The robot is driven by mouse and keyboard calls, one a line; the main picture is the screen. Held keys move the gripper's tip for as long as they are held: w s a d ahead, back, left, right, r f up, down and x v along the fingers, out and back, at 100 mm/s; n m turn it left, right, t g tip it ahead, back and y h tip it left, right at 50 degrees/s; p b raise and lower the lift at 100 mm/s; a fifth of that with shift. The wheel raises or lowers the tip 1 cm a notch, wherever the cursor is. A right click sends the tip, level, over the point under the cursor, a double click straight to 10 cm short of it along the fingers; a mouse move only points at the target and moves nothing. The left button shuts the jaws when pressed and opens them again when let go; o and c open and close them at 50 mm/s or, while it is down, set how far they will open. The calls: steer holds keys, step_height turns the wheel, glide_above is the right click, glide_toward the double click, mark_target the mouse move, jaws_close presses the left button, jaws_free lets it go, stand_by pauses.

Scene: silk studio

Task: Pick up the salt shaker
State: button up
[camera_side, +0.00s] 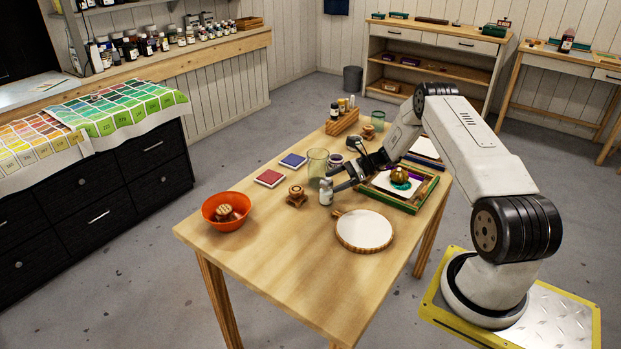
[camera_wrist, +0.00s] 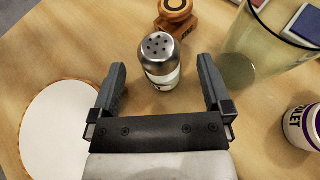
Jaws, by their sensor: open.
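The salt shaker (camera_wrist: 158,62) has a silver top with dark holes and a clear body with a white label. It stands upright on the wooden table (camera_side: 290,270). In the side view the shaker (camera_side: 326,192) is at the tips of my gripper (camera_side: 340,184). In the wrist view my gripper (camera_wrist: 160,82) is open, with one finger on each side of the shaker. The shaker lies between and slightly beyond the fingertips, with gaps visible on both sides. I cannot tell whether anything touches it.
A glass (camera_wrist: 240,55) and a jar with a purple-edged label (camera_wrist: 302,125) stand right of the gripper. A round white board (camera_wrist: 58,135) lies left. A wooden stamp (camera_wrist: 176,14) is just beyond the shaker. An orange bowl (camera_side: 210,211) stands at the table's left.

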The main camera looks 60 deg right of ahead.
mark_target(321, 186)
steer(key=shift+x, duration=2.45)
steer(key=shift+r, duration=0.15)
jaws_close()
